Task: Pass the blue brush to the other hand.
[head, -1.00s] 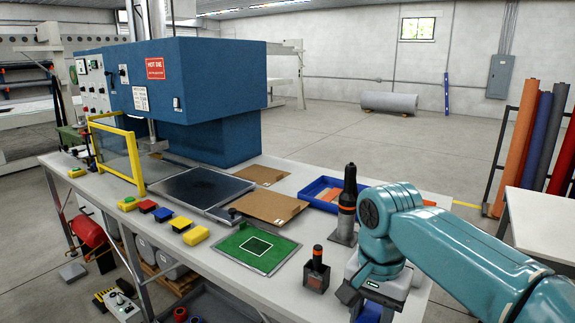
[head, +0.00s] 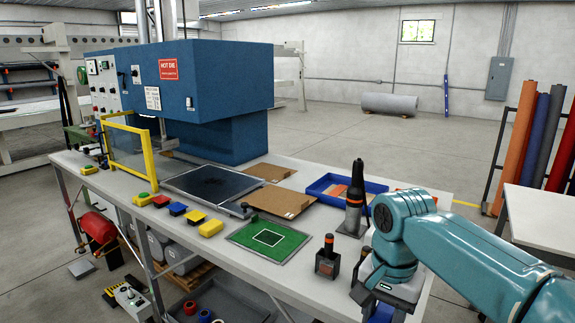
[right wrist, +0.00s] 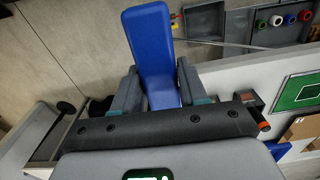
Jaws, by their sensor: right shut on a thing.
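The blue brush (right wrist: 148,35) is a flat blue piece held between the two grey fingers of my right gripper (right wrist: 158,68) in the right wrist view. Its wide end sticks out past the fingertips. In the head view my right gripper (head: 376,298) is at the table's near right edge, partly hidden by its own wrist. A small blue patch of the brush (head: 383,313) shows below it. My left gripper is in neither view.
The table holds a green board (head: 270,241), a dark tool (head: 355,200) standing upright, a small orange-topped holder (head: 328,260), a blue tray (head: 318,187) and a yellow block (head: 211,228). A blue press (head: 180,85) stands behind.

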